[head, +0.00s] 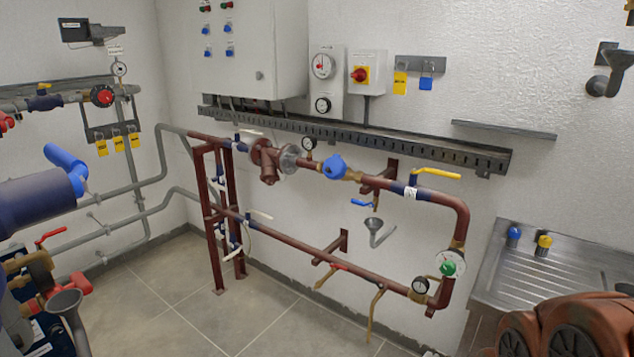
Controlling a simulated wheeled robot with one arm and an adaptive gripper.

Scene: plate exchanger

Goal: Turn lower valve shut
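Red-brown pipework runs along the back wall. Its upper pipe (462,215) carries a valve with a yellow lever (436,173) and a blue round-bodied fitting (333,167). Its lower pipe (310,253) has a blue section with a white lever (259,215) near the left frame. A green knob (447,268) on a white round body sits low on the right bend. I cannot tell which of these is the lower valve, or whether it is open or shut. My gripper is not in view.
A steel sink drainer (545,265) stands at the right. Red-brown rounded bodies (575,325) fill the bottom right corner. A large blue pipe or body (35,205) and a red lever (50,235) are at the left. The tiled floor (180,300) is clear in the middle.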

